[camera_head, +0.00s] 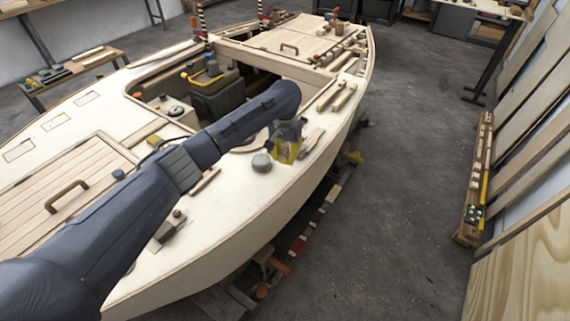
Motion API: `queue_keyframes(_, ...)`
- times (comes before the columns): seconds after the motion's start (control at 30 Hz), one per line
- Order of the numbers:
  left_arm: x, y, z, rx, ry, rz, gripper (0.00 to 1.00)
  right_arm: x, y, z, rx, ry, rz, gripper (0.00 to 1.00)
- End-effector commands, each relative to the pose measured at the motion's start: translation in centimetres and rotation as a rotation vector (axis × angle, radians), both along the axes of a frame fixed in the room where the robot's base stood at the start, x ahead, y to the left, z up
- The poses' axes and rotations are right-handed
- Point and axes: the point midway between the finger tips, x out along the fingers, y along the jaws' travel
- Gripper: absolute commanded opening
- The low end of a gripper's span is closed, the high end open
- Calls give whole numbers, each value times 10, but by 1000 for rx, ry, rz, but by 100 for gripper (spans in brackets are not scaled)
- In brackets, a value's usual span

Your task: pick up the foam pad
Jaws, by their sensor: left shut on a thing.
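My left arm reaches in from the lower left across the boat's deck. My left gripper (288,138) is at its end, over the deck near the right-hand edge of the hull. It is shut on a small yellow piece (284,152), which looks like the foam pad. The fingers partly cover this piece, and its full shape is too small to tell. I cannot tell whether its lower edge touches the deck. My right gripper is not in view.
The plywood hull (225,228) fills the middle. A round grey knob (262,162) is on the deck just left of the gripper. Wooden blocks (345,96) lie along the deck edge. A dark box (215,98) stands in the cockpit. The floor (400,200) to the right is mostly clear.

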Motion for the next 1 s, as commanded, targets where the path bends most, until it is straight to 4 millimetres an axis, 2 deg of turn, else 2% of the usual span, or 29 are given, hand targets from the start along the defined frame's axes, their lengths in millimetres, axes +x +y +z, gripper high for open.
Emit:
queue_keyframes(0.03,2,1,14,0,-5,-1,0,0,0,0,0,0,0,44)
queue_keyframes(0.2,2,1,55,2,-6,-1,0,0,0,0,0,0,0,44)
queue_keyframes(0.5,1,1,112,2,-3,0,0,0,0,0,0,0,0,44)
queue_keyframes(0.7,1,0,133,1,-3,1,0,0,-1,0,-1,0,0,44)
queue_keyframes(1.0,0,0,143,1,-1,1,0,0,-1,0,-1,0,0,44)
